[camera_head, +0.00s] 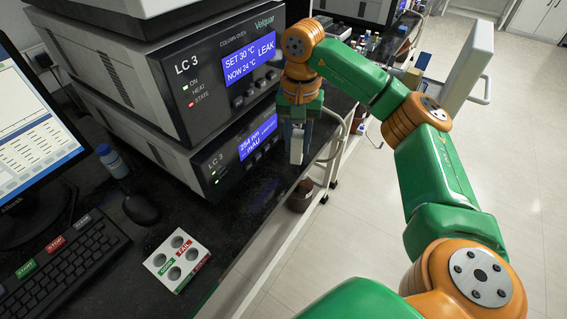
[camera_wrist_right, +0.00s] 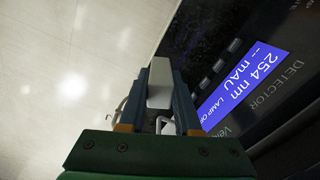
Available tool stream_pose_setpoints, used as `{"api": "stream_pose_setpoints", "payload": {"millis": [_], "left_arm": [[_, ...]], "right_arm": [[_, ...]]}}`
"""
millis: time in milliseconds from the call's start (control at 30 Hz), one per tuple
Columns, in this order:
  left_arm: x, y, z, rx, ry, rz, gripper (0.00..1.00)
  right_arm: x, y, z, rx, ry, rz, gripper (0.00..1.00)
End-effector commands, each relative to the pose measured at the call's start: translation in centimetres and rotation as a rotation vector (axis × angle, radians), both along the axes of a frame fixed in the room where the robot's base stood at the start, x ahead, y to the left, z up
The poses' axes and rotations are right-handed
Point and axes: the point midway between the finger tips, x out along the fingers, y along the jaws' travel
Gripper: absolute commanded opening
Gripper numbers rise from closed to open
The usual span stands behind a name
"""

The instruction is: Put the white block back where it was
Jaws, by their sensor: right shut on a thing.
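My right gripper (camera_head: 297,138) is shut on the white block (camera_head: 296,153), which points downward from between the fingers. It hangs in front of the lower LC 3 unit (camera_head: 235,152), near the bench's right edge. In the right wrist view the white block (camera_wrist_right: 160,84) sits between the two blue-grey fingers of the gripper (camera_wrist_right: 160,98). The bench edge and pale floor show past it. I cannot tell how far the block is above the bench. My left gripper is not in view.
The upper LC 3 column oven (camera_head: 215,75) reads LEAK. A white rack with round holes (camera_head: 177,260) lies on the black bench near the keyboard (camera_head: 62,262), mouse (camera_head: 141,208) and blue-capped bottle (camera_head: 112,160). A brown bottle (camera_head: 300,196) stands below the bench edge.

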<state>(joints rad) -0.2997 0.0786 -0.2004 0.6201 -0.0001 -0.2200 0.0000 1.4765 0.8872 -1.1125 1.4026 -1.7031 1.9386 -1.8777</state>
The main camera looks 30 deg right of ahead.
Motion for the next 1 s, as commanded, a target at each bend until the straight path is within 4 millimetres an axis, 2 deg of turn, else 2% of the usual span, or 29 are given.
{"api": "stream_pose_setpoints", "payload": {"millis": [233, 300, 400, 733, 767, 867, 1000], "left_arm": [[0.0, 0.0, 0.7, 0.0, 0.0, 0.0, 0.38], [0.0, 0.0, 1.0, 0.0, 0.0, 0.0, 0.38], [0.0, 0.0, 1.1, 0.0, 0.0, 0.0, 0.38], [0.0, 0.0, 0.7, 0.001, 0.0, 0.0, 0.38], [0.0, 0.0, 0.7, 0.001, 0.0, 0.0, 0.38], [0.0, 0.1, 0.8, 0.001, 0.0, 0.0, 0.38], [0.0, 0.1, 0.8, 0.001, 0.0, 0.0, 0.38]], "right_arm": [[2.1, 1.5, -3.3, -0.001, 0.004, 0.001, 0.01], [2.0, 1.4, -4.7, -0.001, 0.004, 0.002, 0.01], [2.0, 1.3, -5.8, -0.001, 0.0, 0.001, 0.01], [2.0, 1.3, -6.3, -0.001, -0.001, 0.001, 0.01], [2.0, 1.3, -6.3, -0.001, -0.001, 0.001, 0.34], [2.0, 1.3, -6.2, -0.001, -0.001, 0.001, 0.61], [2.0, 1.3, -6.2, -0.001, -0.001, 0.001, 0.62]]}}
